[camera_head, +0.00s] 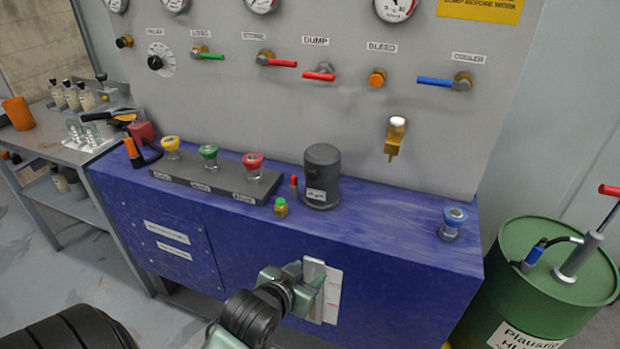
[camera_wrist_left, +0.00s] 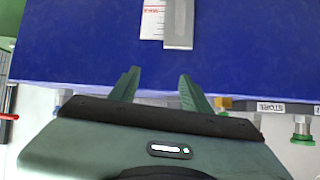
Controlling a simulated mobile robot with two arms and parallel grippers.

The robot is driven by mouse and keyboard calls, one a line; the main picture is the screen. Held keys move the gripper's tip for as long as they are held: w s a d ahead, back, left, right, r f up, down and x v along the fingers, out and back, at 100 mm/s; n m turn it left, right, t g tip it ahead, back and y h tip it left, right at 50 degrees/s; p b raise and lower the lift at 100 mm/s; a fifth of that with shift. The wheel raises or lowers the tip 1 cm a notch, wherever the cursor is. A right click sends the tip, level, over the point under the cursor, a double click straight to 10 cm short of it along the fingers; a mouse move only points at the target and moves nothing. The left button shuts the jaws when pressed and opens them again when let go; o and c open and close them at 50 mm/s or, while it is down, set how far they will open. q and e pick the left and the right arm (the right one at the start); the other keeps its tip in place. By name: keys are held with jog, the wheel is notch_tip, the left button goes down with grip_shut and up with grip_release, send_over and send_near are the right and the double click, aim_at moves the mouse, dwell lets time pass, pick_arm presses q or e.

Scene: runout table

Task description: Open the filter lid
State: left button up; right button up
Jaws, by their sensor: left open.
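The filter is most likely the dark grey cylinder (camera_head: 322,178) with a round flat lid (camera_head: 322,153) and a small label. It stands upright on the blue cabinet top, and its lid looks closed. My left gripper (camera_head: 308,274) is in front of the cabinet's blue front face, lower than the filter and apart from it. In the left wrist view the gripper (camera_wrist_left: 158,76) has its two green fingers spread with nothing between them. The filter cannot be made out in that view. My right gripper is not in view.
A white scale plate (camera_head: 334,294) and grey strip are on the cabinet front by my gripper. A small red-topped post (camera_head: 294,187) and green-brass fitting (camera_head: 281,207) stand left of the filter. A blue knob (camera_head: 453,222) is right, with clear top between. A green drum (camera_head: 545,285) stands right.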

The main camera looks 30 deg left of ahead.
aim_at(312, 177)
pick_arm(q)
jog(key=w+a+r+n+t+y, duration=0.1)
jog(key=w+a+r+t, duration=0.25)
jog(key=r, duration=0.25)
jog(key=w+a+r+n+t+y, duration=0.1)
jog(key=w+a+r+t, duration=0.3)
jog(key=r, duration=0.3)
jog(key=shift+g+y, duration=0.4)
jog(key=shift+g, duration=0.25)
jog(key=p+x, duration=0.1)
jog(key=x, duration=0.6)
jog(key=shift+w+d, duration=0.1)
jog(key=shift+w, duration=0.4)
grip_shut()
